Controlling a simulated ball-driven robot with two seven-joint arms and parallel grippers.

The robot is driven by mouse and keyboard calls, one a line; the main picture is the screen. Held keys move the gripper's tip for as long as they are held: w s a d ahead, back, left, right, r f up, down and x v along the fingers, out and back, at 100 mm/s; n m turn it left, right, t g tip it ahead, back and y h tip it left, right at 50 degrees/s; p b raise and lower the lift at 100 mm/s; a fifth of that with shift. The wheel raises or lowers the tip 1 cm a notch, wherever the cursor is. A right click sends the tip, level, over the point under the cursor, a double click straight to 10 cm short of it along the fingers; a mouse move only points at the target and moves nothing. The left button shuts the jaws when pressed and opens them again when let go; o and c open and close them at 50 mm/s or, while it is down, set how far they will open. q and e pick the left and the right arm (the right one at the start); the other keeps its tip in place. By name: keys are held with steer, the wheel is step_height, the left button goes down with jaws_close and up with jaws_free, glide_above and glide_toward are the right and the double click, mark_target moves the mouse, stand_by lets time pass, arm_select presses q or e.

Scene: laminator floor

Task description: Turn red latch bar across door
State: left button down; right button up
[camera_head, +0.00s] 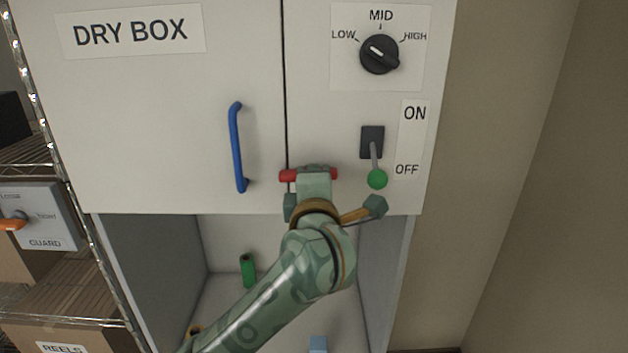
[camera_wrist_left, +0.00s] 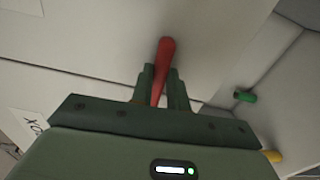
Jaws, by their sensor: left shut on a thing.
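The red latch bar (camera_head: 288,176) lies about level on the dry box front, its left end reaching over the seam at the right edge of the door (camera_head: 170,120). Its middle is hidden behind my left gripper (camera_head: 314,174), and its right end shows just beyond. In the left wrist view, the fingers of my left gripper (camera_wrist_left: 160,92) are shut on the red bar (camera_wrist_left: 165,60), which sticks out past the fingertips. My right gripper is in neither view.
A blue door handle (camera_head: 237,148) is left of the bar. To the right are a lever switch with a green knob (camera_head: 377,179), pointing down toward OFF, and a black dial (camera_head: 379,54). Below is an open bay with a green cylinder (camera_head: 247,270). A wire shelf (camera_head: 75,300) stands left.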

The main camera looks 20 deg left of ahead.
arm_select(q)
steer(key=shift+m, duration=0.4)
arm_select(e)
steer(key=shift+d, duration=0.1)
arm_select(q)
steer(key=c, duration=1.4)
jaws_free()
steer(key=shift+o, duration=0.2)
